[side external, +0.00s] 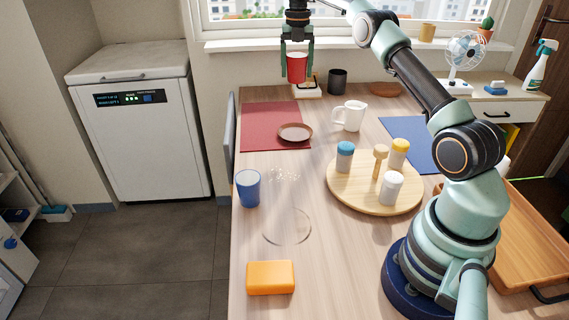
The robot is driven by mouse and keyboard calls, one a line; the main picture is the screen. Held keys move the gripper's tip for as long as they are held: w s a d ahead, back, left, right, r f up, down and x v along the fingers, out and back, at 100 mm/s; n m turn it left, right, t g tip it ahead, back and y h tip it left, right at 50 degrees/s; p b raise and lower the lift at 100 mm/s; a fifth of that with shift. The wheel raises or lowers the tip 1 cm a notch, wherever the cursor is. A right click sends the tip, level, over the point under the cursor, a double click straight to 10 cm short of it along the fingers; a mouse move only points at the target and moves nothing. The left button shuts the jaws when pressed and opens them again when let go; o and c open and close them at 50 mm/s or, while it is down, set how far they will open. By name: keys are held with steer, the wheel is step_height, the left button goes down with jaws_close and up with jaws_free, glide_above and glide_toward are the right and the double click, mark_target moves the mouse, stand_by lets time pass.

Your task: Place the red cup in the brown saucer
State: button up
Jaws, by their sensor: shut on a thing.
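The red cup (296,68) is upright between the fingers of my gripper (297,62), which is shut on it. The gripper holds the cup in the air toward the back of the table. The brown saucer (295,133) lies on the red placemat (262,127), lower in the picture than the cup, and looks empty. The cup appears apart from the saucer. A small pale object (306,91) behind or below the cup is partly hidden by it.
A white mug (349,116) stands right of the saucer, and a dark cup (337,82) stands behind. A round wooden board (345,198) holds several jars.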

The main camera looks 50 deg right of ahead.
step_height(320, 180, down, 18)
stand_by(0.6)
steer(key=shift+f, duration=0.1)
steer(key=o, duration=1.4)
steer(key=s+a+r+m+t, duration=0.1)
steer(key=a+r+m, duration=0.2)
steer(key=r, duration=0.7)
steer(key=a+r+m, duration=0.2)
steer(key=a+r, duration=0.2)
steer(key=r, duration=0.6)
steer(key=s+a+r+m+t, duration=0.3)
steer(key=s+a+r+m, duration=0.4)
steer(key=s+a+m, duration=0.6)
steer(key=shift+s+a+f+m+t, duration=0.25)
steer(key=shift+s+a+f+m, duration=0.6)
steer(key=shift+s+m, duration=0.55)
steer(key=shift+s+a+f+m+t, duration=0.3)
steer(key=shift+s+a+f+m, duration=0.3)
steer(key=shift+s+a+m, duration=0.75)
steer(key=shift+s+a+f+m+t, duration=0.35)
steer(key=shift+s+f+m, duration=0.6)
steer(key=shift+s, duration=0.85)
